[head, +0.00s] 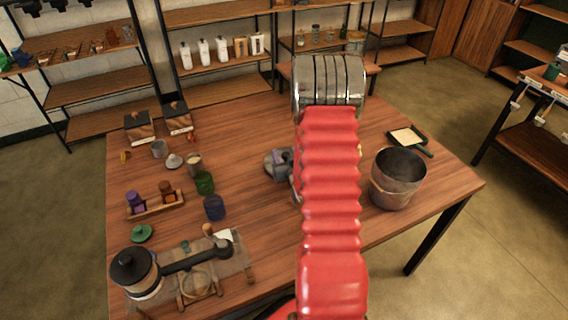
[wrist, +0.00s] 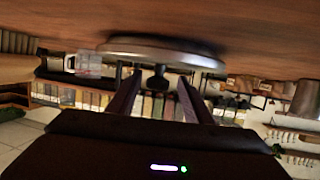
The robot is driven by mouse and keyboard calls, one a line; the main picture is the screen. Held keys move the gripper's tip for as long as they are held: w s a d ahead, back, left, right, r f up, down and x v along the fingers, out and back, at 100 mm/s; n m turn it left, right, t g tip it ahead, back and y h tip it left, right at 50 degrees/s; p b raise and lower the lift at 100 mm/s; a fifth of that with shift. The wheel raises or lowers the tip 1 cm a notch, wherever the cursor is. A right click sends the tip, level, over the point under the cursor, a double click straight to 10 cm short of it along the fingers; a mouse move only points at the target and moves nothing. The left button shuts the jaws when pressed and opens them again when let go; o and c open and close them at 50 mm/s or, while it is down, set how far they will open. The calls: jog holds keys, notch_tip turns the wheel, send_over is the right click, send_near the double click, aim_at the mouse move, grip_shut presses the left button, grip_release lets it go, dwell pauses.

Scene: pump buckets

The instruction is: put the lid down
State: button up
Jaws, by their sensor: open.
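A round grey metal lid (wrist: 160,52) shows in the wrist view, flat against the brown tabletop (wrist: 240,25), which fills the top of that view. Its dark knob (wrist: 158,78) points toward me, between the two fingers of my gripper (wrist: 158,84). The fingers are apart, with a gap on each side of the knob, so the lid is not gripped. In the head view my red arm hides my fingers. A grey shape (head: 277,164) shows at the arm's left; I cannot tell what it is. A metal bucket (head: 397,180) stands open at the table's right.
A tray with purple and brown jars (head: 154,205), green and blue cups (head: 204,183), a green lid (head: 141,233) and a dark-lidded pot (head: 134,274) crowd the table's left. A dustpan (head: 408,138) lies behind the bucket. Bare wood (head: 255,220) lies left of my arm.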

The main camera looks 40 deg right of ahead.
aim_at(286, 153)
jog(key=shift+s+d, duration=0.1)
grip_shut()
dwell(0.5)
jog(key=shift+r, duration=5.05)
